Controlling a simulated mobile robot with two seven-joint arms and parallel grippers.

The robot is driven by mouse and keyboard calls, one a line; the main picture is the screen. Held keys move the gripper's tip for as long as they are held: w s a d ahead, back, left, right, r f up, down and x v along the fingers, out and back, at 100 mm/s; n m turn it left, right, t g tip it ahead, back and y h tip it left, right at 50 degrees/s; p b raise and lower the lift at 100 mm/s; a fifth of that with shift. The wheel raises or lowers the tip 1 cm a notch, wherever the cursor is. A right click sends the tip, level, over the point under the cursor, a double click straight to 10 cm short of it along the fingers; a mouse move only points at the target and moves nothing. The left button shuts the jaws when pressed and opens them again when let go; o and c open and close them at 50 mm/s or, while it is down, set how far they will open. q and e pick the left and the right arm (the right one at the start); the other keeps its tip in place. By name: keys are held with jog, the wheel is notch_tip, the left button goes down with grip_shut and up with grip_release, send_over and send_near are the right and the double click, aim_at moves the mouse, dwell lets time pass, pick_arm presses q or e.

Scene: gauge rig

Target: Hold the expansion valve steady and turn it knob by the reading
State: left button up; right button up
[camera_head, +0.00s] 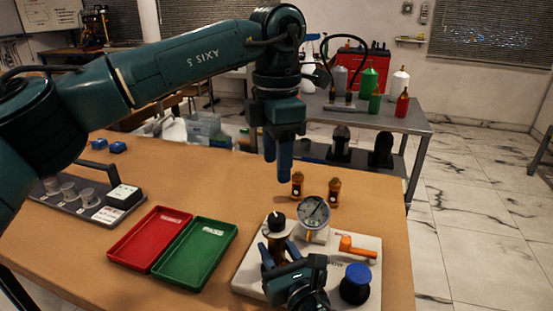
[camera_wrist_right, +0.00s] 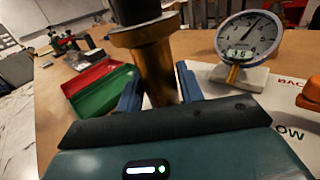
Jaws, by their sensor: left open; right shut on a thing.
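The expansion valve is a brass upright body (camera_head: 277,243) with a black knob (camera_head: 277,221) on top, standing on a white base plate (camera_head: 252,275). In the right wrist view the brass body (camera_wrist_right: 156,70) fills the space between the blue fingers of my right gripper (camera_wrist_right: 158,88), which is shut on it below the knob. A round dial gauge (camera_head: 314,212) stands beside the valve; it also shows in the wrist view (camera_wrist_right: 249,38), needle pointing up and right, with a small digital readout hard to read. My left gripper (camera_head: 278,172) is open and empty, pointing down, behind and above the valve.
An orange lever (camera_head: 357,247) and a blue round knob (camera_head: 357,281) are on the plate's right. Two small brown bottles (camera_head: 334,190) stand behind the gauge. Red (camera_head: 135,256) and green (camera_head: 170,275) trays lie left. Bare table lies between trays and plate.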

jog(key=o, duration=1.2)
